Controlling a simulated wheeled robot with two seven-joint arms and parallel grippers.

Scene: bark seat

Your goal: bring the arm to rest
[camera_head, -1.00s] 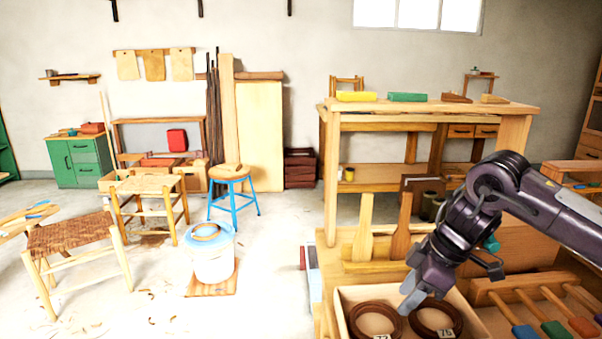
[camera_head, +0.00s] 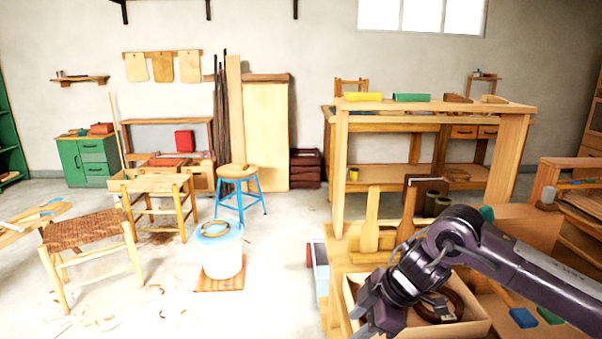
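My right arm comes in from the right edge and reaches down to the left over the front bench. Its gripper (camera_head: 366,318) is low in the picture, at the left side of a shallow wooden box (camera_head: 478,326). The fingers point down, and I cannot tell whether they are open or shut; I see nothing held. A dark coil (camera_head: 452,300) with a tag lies in the box, partly hidden by my arm. My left gripper is not in view.
Upright wooden paddles (camera_head: 371,222) stand on the bench behind the box. Blue (camera_head: 522,317) and green (camera_head: 549,315) handles lie to the right, under my forearm. A white bucket (camera_head: 222,262) and a woven stool (camera_head: 80,232) stand on the floor at left, with open floor around them.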

